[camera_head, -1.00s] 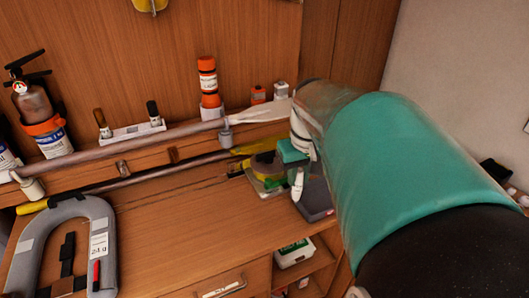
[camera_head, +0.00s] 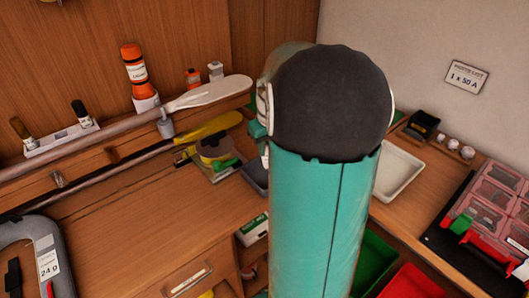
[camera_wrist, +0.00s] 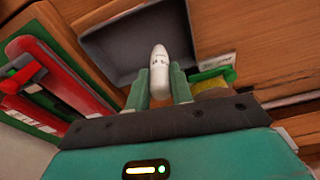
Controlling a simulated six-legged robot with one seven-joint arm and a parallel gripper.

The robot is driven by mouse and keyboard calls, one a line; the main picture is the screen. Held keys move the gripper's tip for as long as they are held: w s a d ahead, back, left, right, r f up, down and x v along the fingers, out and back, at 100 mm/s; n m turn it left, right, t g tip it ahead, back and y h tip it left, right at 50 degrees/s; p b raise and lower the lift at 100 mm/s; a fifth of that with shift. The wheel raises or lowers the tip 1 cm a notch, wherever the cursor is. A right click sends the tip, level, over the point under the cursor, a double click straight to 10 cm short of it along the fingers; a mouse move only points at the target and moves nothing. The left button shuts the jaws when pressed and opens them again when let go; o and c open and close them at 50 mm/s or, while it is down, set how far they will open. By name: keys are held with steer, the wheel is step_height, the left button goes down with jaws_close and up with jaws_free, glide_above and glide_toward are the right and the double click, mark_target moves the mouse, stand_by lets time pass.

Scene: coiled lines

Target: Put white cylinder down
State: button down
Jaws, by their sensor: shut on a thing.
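In the wrist view my gripper (camera_wrist: 160,86) is shut on the white cylinder (camera_wrist: 159,62). The cylinder has a rounded end and faint dark marks, and its lower part is hidden between the two teal fingers. Behind it in that view is a dark grey tray (camera_wrist: 115,42); I cannot tell how far the cylinder is from the tray floor. In the head view my arm hides the cylinder and most of the gripper. A part of the dark tray (camera_head: 256,178) shows just left of my arm.
Tape and a green item (camera_head: 216,150) lie left of the dark tray. A white tray (camera_head: 398,168) is right of my arm, with red organiser boxes (camera_head: 492,205) farther right. Green and red bins (camera_head: 415,283) stand below. The desk top at left (camera_head: 140,225) is mostly clear.

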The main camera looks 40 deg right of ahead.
steer(key=shift+w+d+f, duration=0.1)
steer(key=shift+d+f, duration=0.1)
steer(key=shift+f, duration=0.05)
steer(key=shift+d+f, duration=0.1)
steer(key=shift+f, duration=1.5)
steer(key=shift+f, duration=0.15)
steer(key=c, duration=1.2)
jaws_free()
steer(key=shift+c, duration=0.2)
step_height(320, 180, up, 12)
steer(key=s, duration=0.1)
steer(key=shift+s+a, duration=0.15)
steer(key=shift+a, duration=0.1)
